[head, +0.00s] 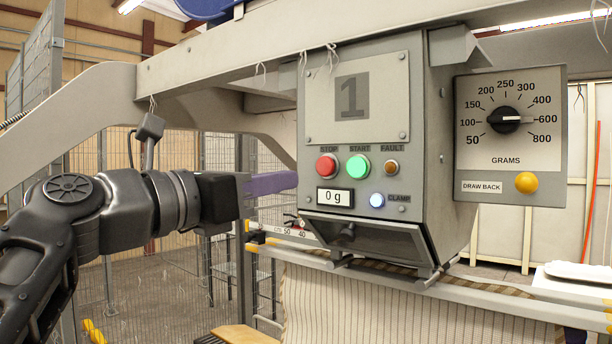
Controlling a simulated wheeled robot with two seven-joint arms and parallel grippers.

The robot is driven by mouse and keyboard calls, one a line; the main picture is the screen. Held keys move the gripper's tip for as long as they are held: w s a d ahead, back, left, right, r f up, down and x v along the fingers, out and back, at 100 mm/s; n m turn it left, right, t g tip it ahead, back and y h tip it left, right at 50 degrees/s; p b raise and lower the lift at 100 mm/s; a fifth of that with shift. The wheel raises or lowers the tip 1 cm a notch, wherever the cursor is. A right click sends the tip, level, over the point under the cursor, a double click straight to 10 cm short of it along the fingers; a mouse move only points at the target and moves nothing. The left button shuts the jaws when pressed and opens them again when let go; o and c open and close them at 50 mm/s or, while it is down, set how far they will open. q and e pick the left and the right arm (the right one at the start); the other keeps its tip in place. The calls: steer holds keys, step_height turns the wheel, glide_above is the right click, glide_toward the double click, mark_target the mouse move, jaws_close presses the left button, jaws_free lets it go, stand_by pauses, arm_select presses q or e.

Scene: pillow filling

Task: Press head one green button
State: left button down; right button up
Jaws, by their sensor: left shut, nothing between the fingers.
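The green START button (358,168) is on the grey front panel of head one (417,165), which bears a large "1". It sits between the red STOP button (327,167) and the small amber FAULT light (391,167). My left gripper (288,182) is shut and empty, with its purple fingers pointing right. Its tips appear just left of the panel's edge, about level with the buttons and apart from the green one. How far the tips are from the panel in depth is hard to tell. My right gripper is not in view.
The display (335,197) reads 0 g, and the blue CLAMP light (377,200) is lit. A grams dial (503,120) and yellow DRAW BACK button (526,182) are at right. A striped pillow cover (375,310) hangs below the head. A metal rail (480,300) crosses there.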

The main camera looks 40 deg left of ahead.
mark_target(353, 168)
arm_select(q)
steer(key=w+p, duration=0.1)
steer(key=w, duration=0.3)
steer(key=w+p, duration=0.1)
steer(key=w, duration=0.4)
steer(key=w+r+p, duration=0.1)
steer(key=w, duration=0.3)
steer(key=shift+w+d+p, duration=0.25)
steer(key=shift+d+p, duration=0.05)
steer(key=shift+d, duration=0.1)
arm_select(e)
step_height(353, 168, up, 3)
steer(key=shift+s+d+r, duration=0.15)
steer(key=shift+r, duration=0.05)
